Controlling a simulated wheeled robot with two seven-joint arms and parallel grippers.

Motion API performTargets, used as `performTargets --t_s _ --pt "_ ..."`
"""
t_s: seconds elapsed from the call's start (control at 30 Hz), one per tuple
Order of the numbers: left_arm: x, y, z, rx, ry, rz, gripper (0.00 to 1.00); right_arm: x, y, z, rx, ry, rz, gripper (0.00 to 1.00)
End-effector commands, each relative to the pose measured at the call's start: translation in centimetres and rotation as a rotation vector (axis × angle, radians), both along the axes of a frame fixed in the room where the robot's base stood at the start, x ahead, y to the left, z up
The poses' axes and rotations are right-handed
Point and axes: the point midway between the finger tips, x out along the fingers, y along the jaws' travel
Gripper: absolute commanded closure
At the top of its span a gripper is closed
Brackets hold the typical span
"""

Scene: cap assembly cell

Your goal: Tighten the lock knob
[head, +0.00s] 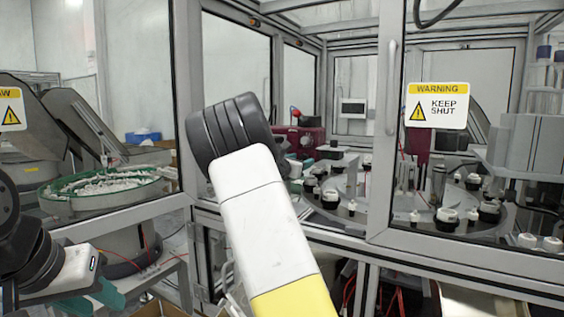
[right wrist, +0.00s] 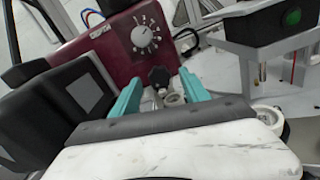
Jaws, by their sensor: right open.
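The lock knob appears to be the small black lobed knob (right wrist: 159,76) on the lower front of a maroon box (right wrist: 110,52). In the right wrist view it lies beyond and between the teal fingertips of my right gripper (right wrist: 160,90). That gripper is open, with a gap between each finger and the knob. In the head view the maroon box (head: 308,139) is partly hidden behind my right arm, and I cannot make out the knob. My left gripper (head: 106,292) is at the lower left, away from the box; its jaw gap is not clear.
A white dial (right wrist: 147,37) is above the knob. A black housing with a green button (right wrist: 291,17) stands at right. A rotary table (head: 390,222) carries several small parts. A framed glass door with a warning sign (head: 437,105) is at right, a green-rimmed feeder bowl (head: 65,205) at left.

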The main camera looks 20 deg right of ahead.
Motion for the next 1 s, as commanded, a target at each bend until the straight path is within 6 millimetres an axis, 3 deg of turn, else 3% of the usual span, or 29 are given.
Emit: performTargets --t_s 0.13,0.4,0.73,1.0 --pt "0.00 0.00 0.00 0.000 0.000 0.000 0.64 -0.01 0.01 0.00 0.000 0.000 0.000 0.47" --pt "0.00 0.00 0.00 0.000 0.000 0.000 0.64 -0.02 0.04 0.00 0.000 0.000 0.000 1.00" --pt "0.00 0.00 0.00 0.000 0.000 0.000 0.64 -0.01 0.03 -0.05 0.023 -0.023 0.000 1.00" --pt "0.00 0.00 0.00 0.000 0.000 0.000 0.64 -0.02 -0.02 -0.09 0.126 -0.137 0.000 1.00"
